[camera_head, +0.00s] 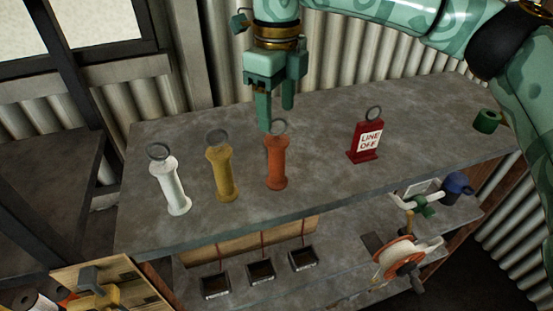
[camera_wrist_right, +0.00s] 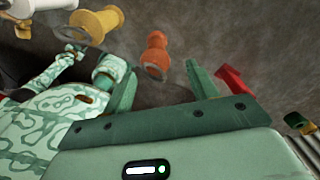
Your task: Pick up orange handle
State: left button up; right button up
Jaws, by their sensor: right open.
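The orange handle (camera_head: 275,162) stands upright on the grey shelf top, with a metal ring at its upper end. It is the rightmost of three similar handles. My right gripper (camera_head: 276,115) is open and empty, just above and behind the orange handle in the head view. In the right wrist view the orange handle (camera_wrist_right: 156,52) shows beyond and between the two spread green fingers (camera_wrist_right: 162,85), with no visible contact. My left gripper is not in view.
A yellow handle (camera_head: 222,165) and a white handle (camera_head: 170,180) stand to the left. A red "LINE OFF" sign (camera_head: 366,142) stands to the right, with a green ring-shaped piece (camera_head: 487,121) farther right. A lower shelf holds small dark trays (camera_head: 261,271) and a reel (camera_head: 402,258).

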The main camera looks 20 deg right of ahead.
aim_at(277, 133)
jog(key=shift+f, duration=0.35)
jog(key=f, duration=0.2)
jog(key=s+f+p, duration=0.1)
jog(key=f, duration=0.1)
jog(key=shift+a+f, duration=0.15)
jog(key=shift+f, duration=0.55)
jog(key=c, duration=1.2)
